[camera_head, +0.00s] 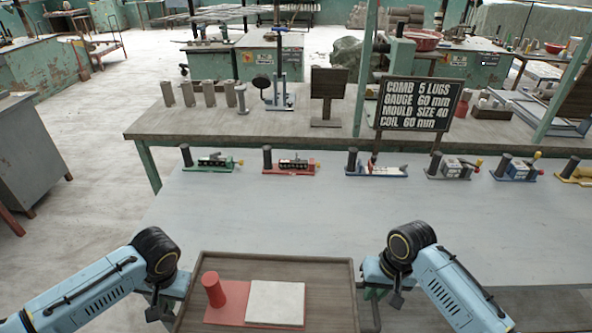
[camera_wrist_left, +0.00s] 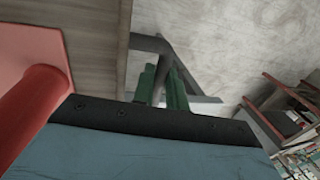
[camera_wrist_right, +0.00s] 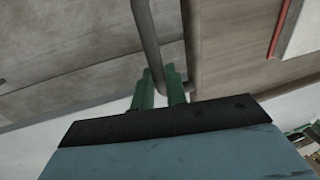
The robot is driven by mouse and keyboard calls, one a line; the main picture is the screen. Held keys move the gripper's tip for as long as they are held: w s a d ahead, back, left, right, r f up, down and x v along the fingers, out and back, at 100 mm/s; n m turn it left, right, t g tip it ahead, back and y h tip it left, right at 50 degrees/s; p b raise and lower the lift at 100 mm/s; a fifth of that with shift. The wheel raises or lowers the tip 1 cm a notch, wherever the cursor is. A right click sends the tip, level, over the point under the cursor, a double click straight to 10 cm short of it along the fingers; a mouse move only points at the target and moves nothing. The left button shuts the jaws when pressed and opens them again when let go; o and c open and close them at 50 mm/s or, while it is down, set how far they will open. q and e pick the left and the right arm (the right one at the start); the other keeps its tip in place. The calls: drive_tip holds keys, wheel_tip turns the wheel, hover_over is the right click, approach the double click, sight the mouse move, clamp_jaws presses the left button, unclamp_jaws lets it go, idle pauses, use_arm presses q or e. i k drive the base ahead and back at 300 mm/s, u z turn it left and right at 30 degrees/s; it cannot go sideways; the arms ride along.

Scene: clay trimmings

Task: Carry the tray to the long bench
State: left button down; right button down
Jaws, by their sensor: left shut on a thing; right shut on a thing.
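The brown wooden tray (camera_head: 275,258) is at the bottom middle of the head view, its near end cut off. On it lies a red plate (camera_head: 226,300) with a red upright cylinder (camera_head: 213,289) and a white square slab (camera_head: 275,303). My left gripper (camera_wrist_left: 165,84) is shut on the tray's left handle (camera_wrist_left: 148,43). My right gripper (camera_wrist_right: 160,86) is shut on the tray's right handle (camera_wrist_right: 145,30). The tray is in front of a long pale grey bench (camera_head: 300,215); the head view does not clearly show whether they touch.
A row of small coloured tools, including a green one (camera_head: 212,163) and a red one (camera_head: 290,165), stands along the pale bench's far side. A black lettered sign (camera_head: 418,104) stands behind them. The bench's nearer surface is clear. Another bench (camera_head: 200,124) stands beyond.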

sight(273, 227)
drive_tip(key=i, duration=0.95)
